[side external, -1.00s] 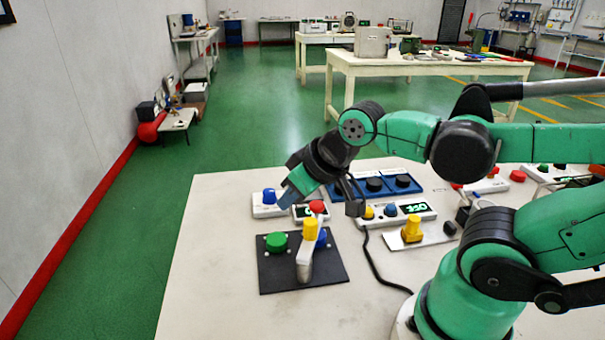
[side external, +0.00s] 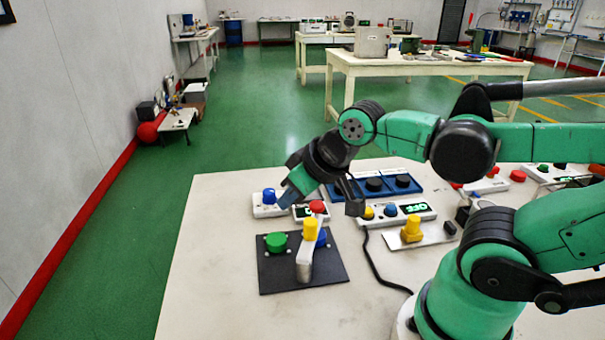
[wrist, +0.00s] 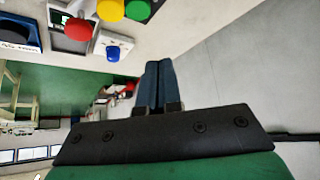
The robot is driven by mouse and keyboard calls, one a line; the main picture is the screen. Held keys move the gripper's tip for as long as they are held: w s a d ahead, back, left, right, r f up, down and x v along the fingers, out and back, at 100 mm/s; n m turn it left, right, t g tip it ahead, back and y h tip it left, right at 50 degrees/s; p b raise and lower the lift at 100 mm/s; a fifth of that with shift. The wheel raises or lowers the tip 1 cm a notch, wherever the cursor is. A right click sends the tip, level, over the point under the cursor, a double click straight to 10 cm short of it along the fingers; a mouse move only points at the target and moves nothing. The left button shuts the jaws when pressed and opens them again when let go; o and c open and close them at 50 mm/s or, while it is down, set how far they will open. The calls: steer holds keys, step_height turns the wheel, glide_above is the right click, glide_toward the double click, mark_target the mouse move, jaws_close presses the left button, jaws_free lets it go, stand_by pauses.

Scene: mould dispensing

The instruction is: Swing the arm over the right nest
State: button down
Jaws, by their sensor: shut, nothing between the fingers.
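The black plate (side external: 272,284) lies at the front left of the table. On it stand a grey swing arm (side external: 304,264) with a yellow knob (side external: 311,228), a green round knob (side external: 276,242) on the left and a blue piece (side external: 322,238) partly hidden behind the yellow knob on the right. I cannot tell which of these marks a nest. My gripper (side external: 287,199) is shut and empty, above and behind the plate, apart from the swing arm. The wrist view shows its closed blue-grey fingers (wrist: 158,85); yellow (wrist: 110,8) and green (wrist: 138,8) knobs are cut by that view's top edge.
Close behind the plate are a red knob (side external: 316,207) and a white box with a blue knob (side external: 269,196). A blue panel (side external: 340,192), a display box (side external: 414,213) and a yellow knob (side external: 412,229) stand to the right. A black cable (side external: 371,263) runs across the table.

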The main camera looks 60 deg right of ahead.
mark_target(311, 221)
stand_by(0.3)
steer(key=c, duration=1)
jaws_free()
steer(key=shift+c, duration=0.2)
steer(key=shift+o, duration=0.9)
steer(key=shift+d+f+g, duration=0.1)
steer(key=shift+d+g, duration=0.2)
steer(key=shift+g, duration=0.2)
steer(key=d+g, duration=0.1)
steer(key=g, duration=0.1)
steer(key=d+f+n+g, duration=0.1)
steer(key=g, duration=0.1)
steer(key=s+d+g, duration=0.1)
steer(key=g, duration=0.1)
steer(key=shift+f, duration=0.55)
steer(key=shift+s+f, duration=0.1)
steer(key=shift+f, duration=2.3)
jaws_close()
